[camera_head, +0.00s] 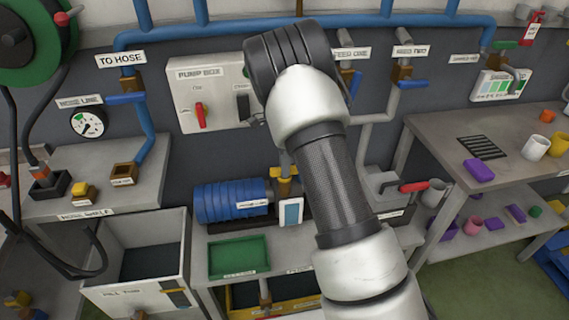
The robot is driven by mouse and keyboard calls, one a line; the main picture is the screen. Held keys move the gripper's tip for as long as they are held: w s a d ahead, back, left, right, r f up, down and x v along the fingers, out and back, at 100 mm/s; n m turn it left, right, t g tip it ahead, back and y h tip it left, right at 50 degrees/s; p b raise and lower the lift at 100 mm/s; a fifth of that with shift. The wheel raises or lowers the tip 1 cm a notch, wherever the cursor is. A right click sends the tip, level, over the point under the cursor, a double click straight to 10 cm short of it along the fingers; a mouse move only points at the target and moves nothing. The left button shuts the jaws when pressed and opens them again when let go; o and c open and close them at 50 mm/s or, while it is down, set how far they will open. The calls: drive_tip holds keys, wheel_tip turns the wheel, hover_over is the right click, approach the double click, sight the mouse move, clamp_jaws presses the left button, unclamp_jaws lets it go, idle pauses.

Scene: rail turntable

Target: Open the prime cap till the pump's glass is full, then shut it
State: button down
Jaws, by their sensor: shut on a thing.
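The blue pump (230,202) lies on the bench at the middle of the view. A yellow part (284,187), which looks like the prime cap, sits at its right end, partly behind my arm. I cannot tell whether it is open or shut. Below it is a white-framed panel with a pale blue face (291,212), which looks like the pump's glass. Its level is too small to read. My arm crosses the middle of the view from the bottom and hides what is behind it. My gripper does not show.
The pump box (212,92) with a red lever (200,115) is on the wall. A green tray (238,257) lies in front of the pump. A grey tub (98,285) stands at lower left. A red-handled lever (413,187) is right of my arm. A table (437,140) stands at right.

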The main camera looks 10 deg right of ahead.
idle(0.4)
drive_tip(key=c, duration=1.6)
unclamp_jaws()
drive_tip(key=shift+c, duration=0.2)
wheel_tip(320, 180, up, 18)
drive_tip(key=p, duration=0.1)
drive_tip(key=shift+f, duration=0.2)
